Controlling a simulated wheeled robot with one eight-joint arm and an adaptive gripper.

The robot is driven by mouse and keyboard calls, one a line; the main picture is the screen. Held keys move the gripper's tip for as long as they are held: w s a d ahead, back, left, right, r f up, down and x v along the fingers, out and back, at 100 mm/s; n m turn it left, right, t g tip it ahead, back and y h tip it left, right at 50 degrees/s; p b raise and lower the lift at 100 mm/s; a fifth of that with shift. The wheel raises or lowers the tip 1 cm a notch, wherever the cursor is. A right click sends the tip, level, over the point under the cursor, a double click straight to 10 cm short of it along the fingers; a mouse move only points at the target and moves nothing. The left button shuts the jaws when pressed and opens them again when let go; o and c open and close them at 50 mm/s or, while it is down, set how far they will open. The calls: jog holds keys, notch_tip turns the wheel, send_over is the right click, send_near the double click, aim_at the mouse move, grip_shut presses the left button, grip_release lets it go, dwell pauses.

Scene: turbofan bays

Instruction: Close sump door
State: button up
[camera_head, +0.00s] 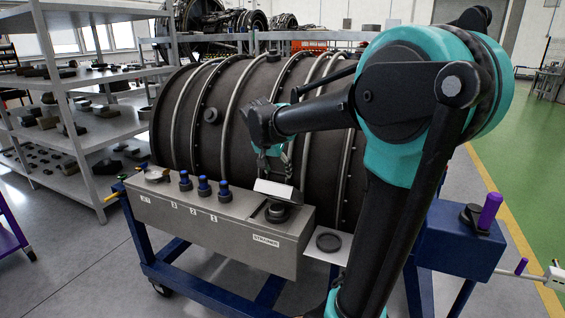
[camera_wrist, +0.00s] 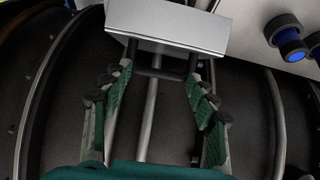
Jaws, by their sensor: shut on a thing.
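The sump door (camera_head: 273,190) is a small grey metal flap. It stands raised and tilted above an opening at the right end of the long grey box, beside the STRAINER label. A dark round fitting (camera_head: 277,212) shows in the opening beneath it. In the wrist view the door (camera_wrist: 190,24) fills the top middle, with a dark U-shaped handle (camera_wrist: 160,73) on it. My gripper (camera_head: 272,172) is just above the door in the head view.
The grey box (camera_head: 190,213) carries several blue-capped fittings (camera_head: 204,187) left of the door. The dark ribbed engine casing (camera_head: 225,110) stands close behind. A dark round cap (camera_head: 328,242) lies on a small plate right of the box. Shelves (camera_head: 90,130) stand at left.

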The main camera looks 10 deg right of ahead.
aim_at(271, 191)
jog(key=s+a+f+t+h, duration=0.1)
jog(key=s+a+f+t, duration=0.1)
jog(key=s+a+f+t+h, duration=0.2)
jog(key=s, duration=0.1)
jog(key=shift+s+f, duration=0.1)
jog(key=shift+f, duration=0.2)
jog(key=shift+c, duration=0.2)
jog(key=shift+s+a+f, duration=0.35)
jog(key=shift+s+f, duration=0.15)
jog(key=shift+f, duration=0.3)
jog(key=shift+s+a+f, duration=0.3)
jog(key=shift+s+f, duration=0.15)
jog(key=shift+f, duration=0.35)
jog(key=shift+o, duration=0.4)
jog(key=shift+f, duration=0.3)
jog(key=o, duration=1.2)
jog(key=shift+s, duration=0.1)
jog(key=shift+o, duration=1.2)
jog(key=shift+w+f, duration=0.1)
jog(key=shift+w, duration=0.1)
jog(key=shift+o, duration=1.3)
